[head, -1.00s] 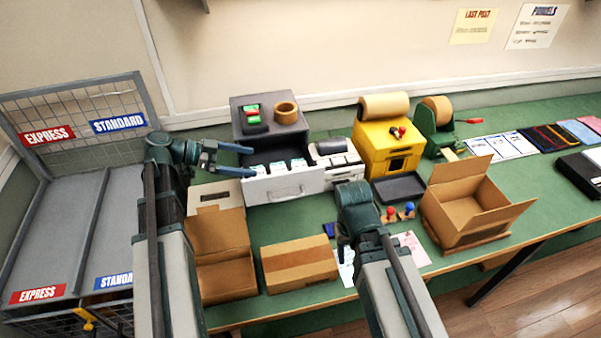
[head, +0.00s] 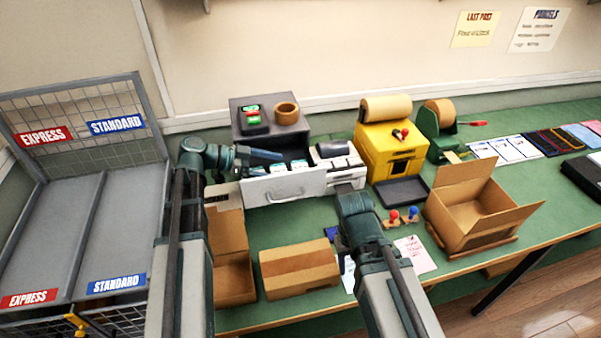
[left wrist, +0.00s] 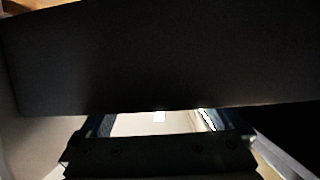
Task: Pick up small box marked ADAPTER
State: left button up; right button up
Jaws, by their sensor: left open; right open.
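Several small white boxes (head: 279,169) stand in the open white drawer (head: 287,189) under the grey cabinet. Their lettering is too small to read, so I cannot tell which is marked ADAPTER. My left gripper (head: 280,158) is open at the drawer's opening, just over the boxes, its tips partly lost against the dark cabinet. In the left wrist view its two blue fingers (left wrist: 157,122) are apart, with a bright white surface (left wrist: 160,116) between and beyond them. My right gripper (head: 350,237) is low over the bench, mostly hidden by its own arm.
A closed carton (head: 298,269) and open cartons (head: 468,212) stand along the front. A yellow dispenser (head: 384,150) is to the right.

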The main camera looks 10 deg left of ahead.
aim_at(293, 169)
pick_arm(q)
jog(key=b+x, duration=0.1)
jog(key=x, duration=0.1)
jog(key=b+x, duration=0.1)
jog(key=x, duration=0.1)
jog(key=shift+s+d+f, duration=0.1)
jog(key=shift+d+f, duration=0.15)
jog(key=shift+f, duration=0.05)
pick_arm(e)
jog(key=shift+s+f, duration=0.25)
jog(key=shift+f, duration=0.8)
pick_arm(q)
jog(key=shift+w+d+f, duration=0.15)
jog(key=shift+w, duration=0.1)
pick_arm(e)
jog(key=shift+w, duration=0.15)
pick_arm(q)
jog(key=shift+d, duration=0.15)
jog(key=shift+r, duration=0.2)
jog(key=c, duration=1)
pick_arm(e)
jog(key=shift+w+r, duration=0.1)
